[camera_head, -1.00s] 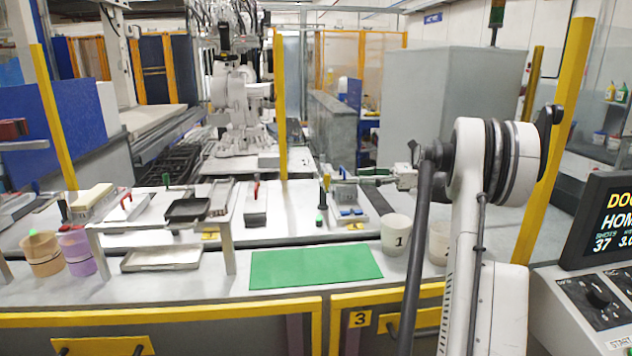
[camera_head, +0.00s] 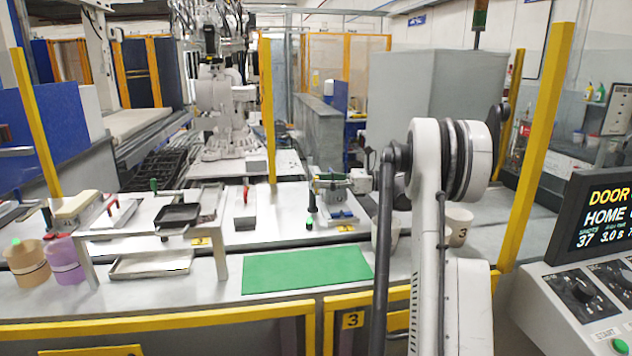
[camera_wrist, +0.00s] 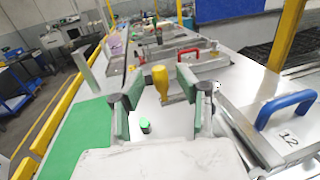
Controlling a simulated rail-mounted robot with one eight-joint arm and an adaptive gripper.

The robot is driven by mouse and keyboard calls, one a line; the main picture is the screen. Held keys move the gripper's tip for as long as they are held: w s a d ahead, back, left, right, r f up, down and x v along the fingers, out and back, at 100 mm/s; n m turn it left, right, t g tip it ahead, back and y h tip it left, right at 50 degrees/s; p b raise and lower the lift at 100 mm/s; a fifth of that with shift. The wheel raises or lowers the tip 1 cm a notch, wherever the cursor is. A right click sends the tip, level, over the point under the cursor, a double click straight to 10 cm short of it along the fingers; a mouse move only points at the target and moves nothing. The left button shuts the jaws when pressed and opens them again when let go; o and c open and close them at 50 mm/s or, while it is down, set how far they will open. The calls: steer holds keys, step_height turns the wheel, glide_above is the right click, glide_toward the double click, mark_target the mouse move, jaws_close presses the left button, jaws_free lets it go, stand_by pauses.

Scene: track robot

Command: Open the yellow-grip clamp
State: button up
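The yellow grip of the clamp (camera_wrist: 160,80) shows in the wrist view between the two fingertips, with a gap on each side. My gripper (camera_wrist: 160,88) is open, its green-padded fingers spread left and right of the grip. How deep the grip sits between the fingers is unclear. In the head view my gripper (camera_head: 326,182) is small, over the fixture at the back of the bench, and largely hides the grip. The clamp's lower body and arm are mostly hidden.
A black piece with a green top (camera_wrist: 145,125) stands close in front of the grip. A plate with a blue handle (camera_wrist: 285,108) lies to the right in the wrist view; a red handle (camera_wrist: 190,54) is beyond. The green mat (camera_head: 306,270) is bare. White cups (camera_head: 458,226) stand near my arm.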

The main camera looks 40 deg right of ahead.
steer(key=shift+x, duration=1.05)
jaws_close()
